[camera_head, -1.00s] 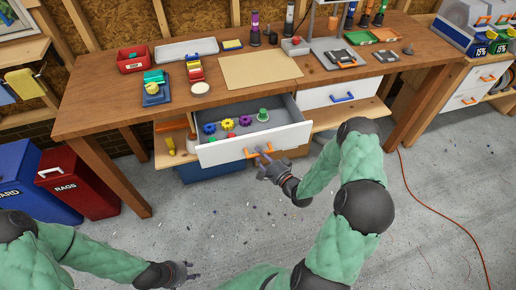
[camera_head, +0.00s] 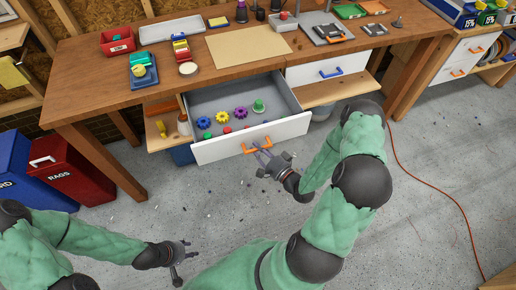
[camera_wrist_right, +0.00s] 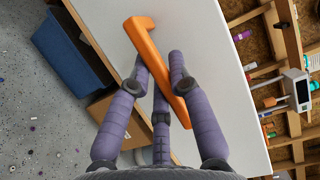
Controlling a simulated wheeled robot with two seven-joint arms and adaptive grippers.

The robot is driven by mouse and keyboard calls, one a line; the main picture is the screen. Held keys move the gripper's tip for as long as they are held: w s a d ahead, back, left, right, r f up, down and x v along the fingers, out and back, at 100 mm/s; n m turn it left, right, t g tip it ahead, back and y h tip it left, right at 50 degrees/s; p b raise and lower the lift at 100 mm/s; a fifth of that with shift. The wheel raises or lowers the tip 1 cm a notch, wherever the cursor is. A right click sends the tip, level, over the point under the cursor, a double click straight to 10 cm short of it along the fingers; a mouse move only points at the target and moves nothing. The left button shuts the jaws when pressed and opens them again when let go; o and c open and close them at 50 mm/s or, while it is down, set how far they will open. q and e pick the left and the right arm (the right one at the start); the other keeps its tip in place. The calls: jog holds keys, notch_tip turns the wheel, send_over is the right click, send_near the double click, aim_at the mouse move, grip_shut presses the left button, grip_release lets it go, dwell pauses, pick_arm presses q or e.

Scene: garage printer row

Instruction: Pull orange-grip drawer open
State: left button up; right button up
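The drawer (camera_head: 210,150) under the workbench stands well open, with a white front and grey inside. Its orange grip (camera_head: 257,147) is on the front; it also shows large in the right wrist view (camera_wrist_right: 146,42). My right gripper (camera_head: 262,157) is at the grip, its purple fingers on both sides of the orange bar in the right wrist view, closed around it. Coloured gear-like parts (camera_head: 241,113) and a green piece (camera_head: 259,106) lie in the drawer. My left gripper (camera_head: 184,257) is low over the floor, away from the drawer, its fingers apart and empty.
A second drawer with a blue grip (camera_head: 331,73) is shut to the right. A red rags bin (camera_head: 72,172) and a blue bin (camera_head: 22,170) stand at the left. An orange cable (camera_head: 425,182) lies on the floor at right. The floor before the drawer is mostly clear.

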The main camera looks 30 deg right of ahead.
jog(key=o, duration=0.5)
jog(key=shift+c, duration=0.2)
jog(key=s+d, duration=0.2)
jog(key=s, duration=1)
jog(key=shift+w+a+f, duration=0.1)
jog(key=shift+w, duration=0.05)
jog(key=w+a+f+n+g+y, duration=0.1)
jog(key=w+a+f+n+g, duration=0.6)
jog(key=a+f, duration=0.4)
jog(key=s+a+f+n+g, duration=0.4)
jog(key=s+a+n+g, duration=0.2)
jog(key=s+a+g, duration=0.4)
jog(key=shift+a+n, duration=0.4)
jog(key=shift+a, duration=0.2)
